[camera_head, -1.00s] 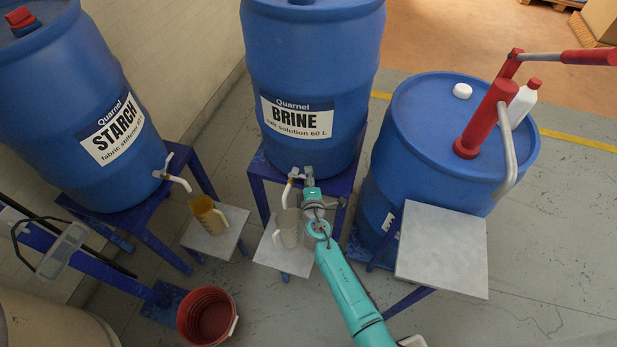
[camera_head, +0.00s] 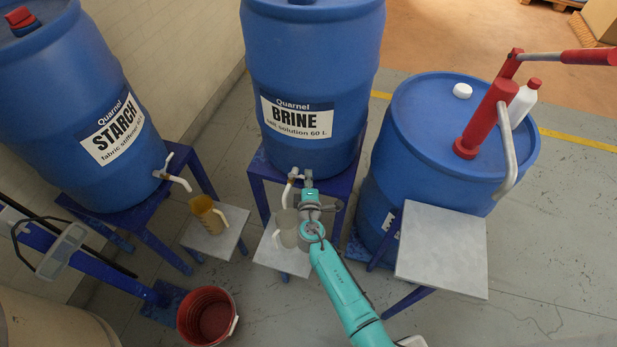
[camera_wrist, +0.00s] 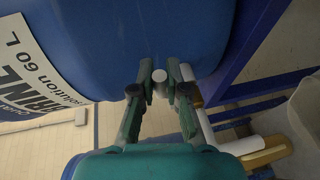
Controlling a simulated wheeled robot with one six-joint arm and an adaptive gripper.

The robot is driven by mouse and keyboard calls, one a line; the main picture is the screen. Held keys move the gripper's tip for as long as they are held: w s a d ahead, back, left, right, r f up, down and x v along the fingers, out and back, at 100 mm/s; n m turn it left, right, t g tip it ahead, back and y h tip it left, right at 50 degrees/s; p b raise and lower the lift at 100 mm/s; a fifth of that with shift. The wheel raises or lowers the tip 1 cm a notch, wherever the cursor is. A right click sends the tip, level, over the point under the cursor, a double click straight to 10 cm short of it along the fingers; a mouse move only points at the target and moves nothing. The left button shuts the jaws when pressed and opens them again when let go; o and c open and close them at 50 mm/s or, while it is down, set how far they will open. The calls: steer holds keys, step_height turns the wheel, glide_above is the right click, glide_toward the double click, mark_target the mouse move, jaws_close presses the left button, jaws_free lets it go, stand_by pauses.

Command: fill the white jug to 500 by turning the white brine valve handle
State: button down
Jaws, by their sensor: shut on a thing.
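The blue BRINE drum (camera_head: 313,80) stands on a blue stand, with a white spout (camera_head: 286,195) low on its front. The white jug (camera_head: 286,232), greyish and see-through, stands upright below the spout. Its scale and liquid level cannot be read. My gripper (camera_head: 308,181) is at the valve, just right of the spout. In the wrist view my gripper (camera_wrist: 160,92) has its fingers closed around the small white valve handle (camera_wrist: 160,76). The brass valve body (camera_wrist: 192,92) and white spout (camera_wrist: 207,128) show beside the right finger. Whether liquid flows is not clear.
The jug's grey stand top (camera_head: 283,262) is low and small. The STARCH drum (camera_head: 85,110) and a yellow jug (camera_head: 205,213) are to the left. A red bucket (camera_head: 208,316) is on the floor. A blue drum with a red pump (camera_head: 487,120) and a grey platform (camera_head: 442,250) are at right.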

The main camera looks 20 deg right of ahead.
steer(key=shift+s+a+m+g+h, duration=0.3)
steer(key=shift+a+m+g+h, duration=0.2)
steer(key=shift+m+g+h, duration=0.55)
steer(key=shift+s+a+m+g+h, duration=0.4)
steer(key=shift+m+g+h, duration=0.2)
steer(key=shift+m+h, duration=0.7)
steer(key=shift+s+a+m+g+h, duration=0.25)
steer(key=shift+a+m+g+h, duration=0.3)
steer(key=shift+m+g+h, duration=0.6)
steer(key=shift+h, duration=0.3)
steer(key=c, duration=1.2)
jaws_free()
steer(key=shift+o, duration=0.2)
steer(key=shift+s+a, duration=0.1)
steer(key=v, duration=1.1)
steer(key=shift+s+a, duration=0.25)
steer(key=shift+s, duration=0.15)
